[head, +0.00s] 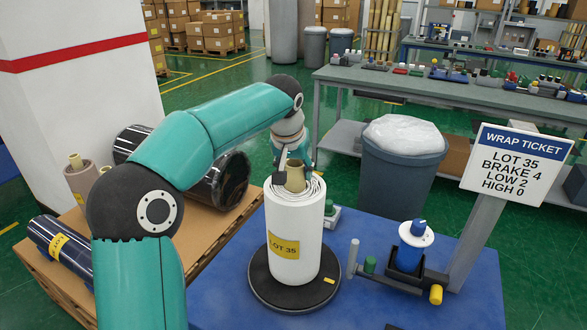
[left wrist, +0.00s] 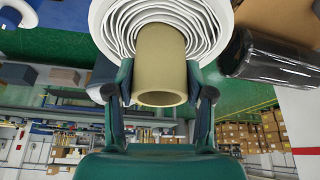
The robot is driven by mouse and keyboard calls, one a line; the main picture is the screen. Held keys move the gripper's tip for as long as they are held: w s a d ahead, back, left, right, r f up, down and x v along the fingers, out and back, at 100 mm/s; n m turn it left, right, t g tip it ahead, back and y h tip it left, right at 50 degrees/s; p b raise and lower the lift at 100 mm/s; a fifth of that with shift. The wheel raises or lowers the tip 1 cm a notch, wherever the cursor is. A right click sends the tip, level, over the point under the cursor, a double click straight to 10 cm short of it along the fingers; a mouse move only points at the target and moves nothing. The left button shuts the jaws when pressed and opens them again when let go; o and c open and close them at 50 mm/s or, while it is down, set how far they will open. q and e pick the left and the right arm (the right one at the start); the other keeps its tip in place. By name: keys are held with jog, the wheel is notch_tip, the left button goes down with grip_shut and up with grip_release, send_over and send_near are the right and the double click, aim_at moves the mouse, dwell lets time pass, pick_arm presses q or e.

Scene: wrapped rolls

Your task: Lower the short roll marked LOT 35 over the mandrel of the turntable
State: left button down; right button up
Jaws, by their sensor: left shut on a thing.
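The short white roll marked LOT 35 (head: 293,232) stands upright over the black turntable (head: 262,290) on the blue table. Its tan core tube (head: 296,176) sticks up out of the loose-looking wound layers. My left gripper (head: 297,172) reaches down from above and is shut on this core tube. In the left wrist view, the two fingers press on either side of the core (left wrist: 161,65), with the white wraps (left wrist: 112,18) behind. The mandrel is hidden by the roll. I cannot tell whether the roll's bottom rests fully on the turntable. My right gripper is out of view.
A wrap ticket sign (head: 516,165) reads LOT 35, BRAKE 4, LOW 2, HIGH 0. A blue-and-white device (head: 410,247) stands right of the turntable. A grey bin (head: 397,185) is behind. Dark rolls (head: 222,180) lie on a pallet (head: 60,275) at left.

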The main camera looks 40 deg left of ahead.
pick_arm(q)
jog(key=shift+f, duration=0.25)
jog(key=shift+c, duration=1.7)
grip_release()
jog(key=shift+f, duration=0.15)
jog(key=v, duration=1.2)
